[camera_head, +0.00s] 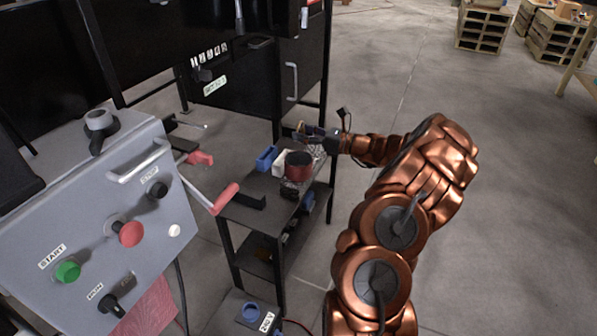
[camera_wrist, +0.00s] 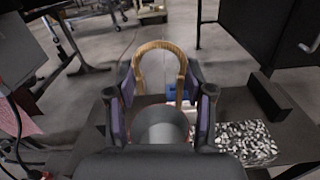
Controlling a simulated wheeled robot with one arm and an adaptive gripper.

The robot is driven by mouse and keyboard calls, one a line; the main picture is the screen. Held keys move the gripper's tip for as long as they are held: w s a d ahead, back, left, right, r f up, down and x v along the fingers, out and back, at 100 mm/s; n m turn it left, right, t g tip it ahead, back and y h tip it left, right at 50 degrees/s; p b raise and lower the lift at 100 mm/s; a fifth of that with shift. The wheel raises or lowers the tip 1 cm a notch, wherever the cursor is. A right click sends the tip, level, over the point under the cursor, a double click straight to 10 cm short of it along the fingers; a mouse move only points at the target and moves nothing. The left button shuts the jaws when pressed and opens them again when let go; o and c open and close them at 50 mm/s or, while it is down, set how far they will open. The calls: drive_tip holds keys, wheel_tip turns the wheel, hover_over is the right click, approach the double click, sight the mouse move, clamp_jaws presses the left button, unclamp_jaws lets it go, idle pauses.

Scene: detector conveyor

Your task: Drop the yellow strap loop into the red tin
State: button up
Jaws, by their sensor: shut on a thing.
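The yellow strap loop (camera_wrist: 160,47) stands up as a tan arch beyond my fingertips in the wrist view. My gripper (camera_wrist: 158,92) is shut on it. In the head view the loop (camera_head: 301,128) is a small tan shape at the tip of my gripper (camera_head: 312,133), above the back of a small dark table. The red tin (camera_head: 299,166) stands on that table, in front of and below my gripper in the picture. In the wrist view a grey round shape shows between my fingers; I cannot tell whether it is the tin.
A blue bin (camera_head: 266,158) and a white bin (camera_head: 281,164) stand left of the tin. A speckled patch (camera_wrist: 246,142) lies on the table, right of my gripper in the wrist view. A grey control panel (camera_head: 95,225) and a black cabinet (camera_head: 255,80) border the table.

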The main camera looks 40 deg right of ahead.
drive_tip(key=shift+f+b, duration=0.8)
drive_tip(key=shift+f, duration=0.65)
drive_tip(key=o, duration=1)
drive_tip(key=v, duration=1.2)
drive_tip(key=shift+w, duration=0.1)
